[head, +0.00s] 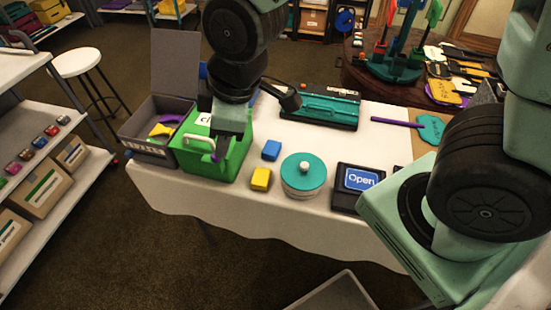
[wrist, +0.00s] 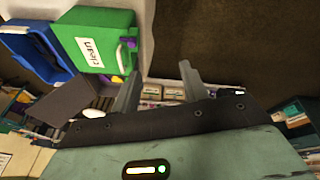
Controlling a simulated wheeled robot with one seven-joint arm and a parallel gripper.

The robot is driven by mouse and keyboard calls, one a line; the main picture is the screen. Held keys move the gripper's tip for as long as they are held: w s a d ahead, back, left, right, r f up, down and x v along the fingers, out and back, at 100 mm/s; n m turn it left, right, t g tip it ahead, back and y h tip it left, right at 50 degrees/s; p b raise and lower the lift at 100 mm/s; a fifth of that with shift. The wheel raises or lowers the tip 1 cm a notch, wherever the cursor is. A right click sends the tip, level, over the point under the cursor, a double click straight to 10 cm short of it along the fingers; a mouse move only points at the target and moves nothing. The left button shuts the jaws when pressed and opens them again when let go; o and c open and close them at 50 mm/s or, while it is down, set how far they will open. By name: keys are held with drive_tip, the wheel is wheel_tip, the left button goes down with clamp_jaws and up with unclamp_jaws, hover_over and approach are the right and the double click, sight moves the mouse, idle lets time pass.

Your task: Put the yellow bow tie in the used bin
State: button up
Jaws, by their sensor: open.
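A yellow piece (head: 161,130), which looks like the bow tie, lies in the open grey box (head: 150,149) at the left end of the table, beside a purple piece (head: 172,118). The green bin (head: 212,165) stands just right of that box; in the wrist view it reads "clean" (wrist: 112,42). A blue bin (wrist: 35,50) beside it in the wrist view is mostly hidden behind my arm in the head view; I see no "used" label. My gripper (wrist: 160,82) is open with nothing between its fingers. In the head view it hangs over or in front of the green bin, its tips hard to make out.
A blue block (head: 271,150), a yellow block (head: 261,179), a teal-lidded round tin (head: 303,177) and a black "Open" sign (head: 357,182) stand right of the green bin. A teal case (head: 325,108) lies behind them. White cloth is bare between these things.

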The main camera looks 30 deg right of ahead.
drive_tip(key=s+d+r+m+g+h, duration=0.1)
drive_tip(key=s+m, duration=0.4)
drive_tip(key=s, duration=0.7)
wheel_tip(320, 180, up, 2)
drive_tip(key=shift+s+d+g+h, duration=0.2)
drive_tip(key=shift+d+g+h, duration=0.2)
drive_tip(key=shift+d+g, duration=0.6)
idle(0.4)
